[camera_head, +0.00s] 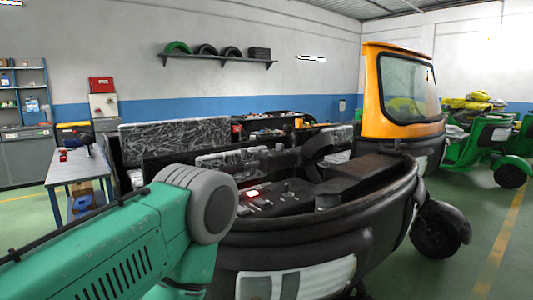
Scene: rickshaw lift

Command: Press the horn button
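A small glowing red button (252,193) sits on the dark control panel (285,196) inside the rickshaw's open front body. It may be the horn button; no label is readable. The rickshaw (340,228) has a black rounded front rim and stands right of centre. A green and grey part of mine fills the lower left, with its grey round joint close in front of the rickshaw's left side. Neither of my grippers is in view.
A metal work table (80,166) stands at the left. An orange cab frame with a windshield (405,88) stands behind the rickshaw's right side. Green rickshaws (488,142) stand at the far right. The green floor at the lower right is clear.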

